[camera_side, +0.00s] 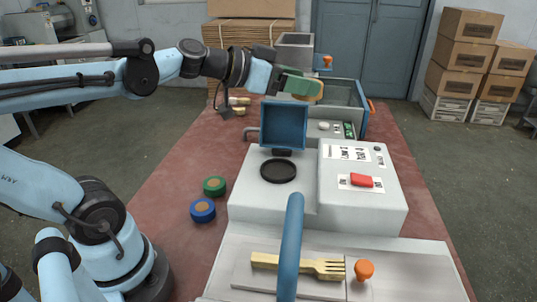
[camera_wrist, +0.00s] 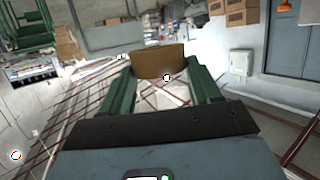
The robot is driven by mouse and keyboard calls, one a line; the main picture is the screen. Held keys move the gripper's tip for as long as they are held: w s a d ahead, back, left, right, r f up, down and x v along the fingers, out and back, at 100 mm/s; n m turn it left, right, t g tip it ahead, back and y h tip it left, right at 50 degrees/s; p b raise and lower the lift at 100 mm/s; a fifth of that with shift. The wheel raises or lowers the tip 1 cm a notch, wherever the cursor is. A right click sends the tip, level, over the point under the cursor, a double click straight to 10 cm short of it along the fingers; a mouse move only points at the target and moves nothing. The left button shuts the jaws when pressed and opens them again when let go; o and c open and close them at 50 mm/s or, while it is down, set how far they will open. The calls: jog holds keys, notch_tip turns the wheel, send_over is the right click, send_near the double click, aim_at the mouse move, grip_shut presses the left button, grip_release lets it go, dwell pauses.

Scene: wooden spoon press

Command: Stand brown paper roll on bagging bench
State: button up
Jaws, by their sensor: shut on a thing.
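My gripper (camera_side: 298,83) has green fingers and is shut on the brown paper roll (camera_side: 313,91). It holds the roll in the air above the back part of the machine on the red-topped table (camera_side: 165,188). In the wrist view the roll (camera_wrist: 160,60) spans the gap between the two green fingertips (camera_wrist: 160,76). Part of the roll is hidden by the fingers in the side view. I cannot tell which surface is the bagging bench.
The white press (camera_side: 360,212) with a blue block (camera_side: 284,124) stands below. Cardboard boxes (camera_side: 470,57) stand back right.

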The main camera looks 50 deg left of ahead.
notch_tip(320, 180, down, 6)
jog(key=s+n+y, duration=0.1)
jog(key=n+y, duration=0.2)
jog(key=y, duration=0.1)
jog(key=shift+s+t, duration=0.3)
jog(key=shift+f, duration=0.15)
jog(key=s+d+f+m+g+h, duration=0.1)
jog(key=s+d+f+m+h, duration=0.1)
jog(key=s+f+m+h, duration=0.3)
jog(key=shift+s+d+r+m+g+h, duration=0.25)
jog(key=shift+d+r+m+g+h, duration=0.4)
jog(key=shift+h, duration=0.25)
jog(key=shift+s+d+r+m+g+h, duration=0.2)
jog(key=shift+d+r+m+g+h, duration=0.2)
jog(key=shift+d+r+m+h, duration=0.35)
jog(key=shift+s+d+r+m+g+h, duration=0.25)
jog(key=shift+d+r+m+g+h, duration=0.4)
jog(key=shift+h, duration=0.4)
jog(key=shift+f, duration=0.2)
